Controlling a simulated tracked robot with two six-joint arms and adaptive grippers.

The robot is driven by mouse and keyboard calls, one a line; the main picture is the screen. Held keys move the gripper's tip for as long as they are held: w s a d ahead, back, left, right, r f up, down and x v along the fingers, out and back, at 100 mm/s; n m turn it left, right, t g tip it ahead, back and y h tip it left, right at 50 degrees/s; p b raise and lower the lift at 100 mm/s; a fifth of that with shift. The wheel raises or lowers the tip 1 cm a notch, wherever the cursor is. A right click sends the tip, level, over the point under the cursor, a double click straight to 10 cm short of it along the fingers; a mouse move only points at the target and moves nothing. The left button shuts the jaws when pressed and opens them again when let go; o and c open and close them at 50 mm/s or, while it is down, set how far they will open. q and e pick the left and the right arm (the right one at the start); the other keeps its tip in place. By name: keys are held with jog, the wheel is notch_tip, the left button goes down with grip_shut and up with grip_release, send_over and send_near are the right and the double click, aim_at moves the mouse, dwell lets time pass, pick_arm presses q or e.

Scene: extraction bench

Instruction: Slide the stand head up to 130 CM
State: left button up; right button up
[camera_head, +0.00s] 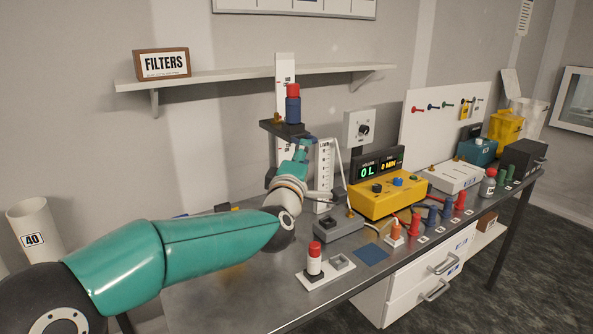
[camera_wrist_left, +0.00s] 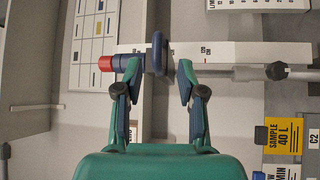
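My left gripper (camera_head: 303,147) is at the head, partly hidden by my arm. In the left wrist view my left gripper (camera_wrist_left: 157,68) is open, fingers apart. The dark head (camera_wrist_left: 158,53) shows edge-on between and just beyond the fingertips, with gaps visible beside it. The red and blue cylinder (camera_wrist_left: 112,63) lies left of it there. My right gripper is out of view.
A shelf with a FILTERS sign (camera_head: 163,64) runs behind the post. A white scale panel (camera_head: 324,175) and a yellow console (camera_head: 385,195) reading 0 L and 0 MIN stand to the right.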

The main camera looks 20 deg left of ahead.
pick_arm(q)
jog(key=s, duration=0.5)
jog(key=shift+s+d+f, duration=0.3)
jog(key=shift+f, duration=0.1)
